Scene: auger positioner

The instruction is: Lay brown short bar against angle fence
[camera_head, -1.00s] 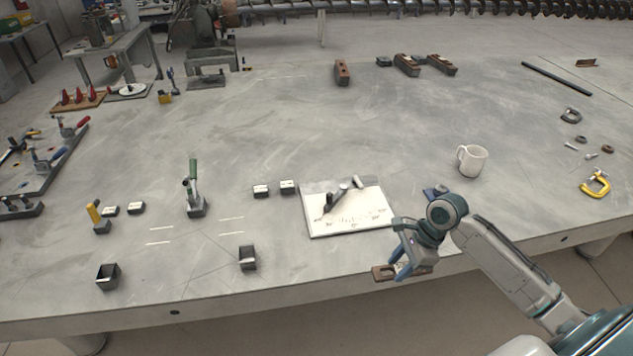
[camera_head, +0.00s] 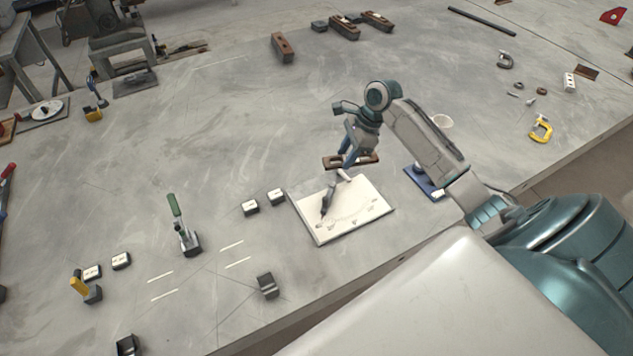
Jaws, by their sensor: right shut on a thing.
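The brown short bar (camera_head: 369,158) is held in my right gripper (camera_head: 349,161), which is shut around its middle. The bar is above the back edge of the white angle board (camera_head: 372,210), apart from the board's face as far as I can tell. The angle fence (camera_head: 326,206) is a dark grey arm on that board, slanting across the printed angle scale. Its upper end lies just below the gripper and is partly hard to make out. My left gripper is not in view.
Two small labelled blocks (camera_head: 250,207) sit left of the board. Several brown blocks (camera_head: 282,47) lie far back.

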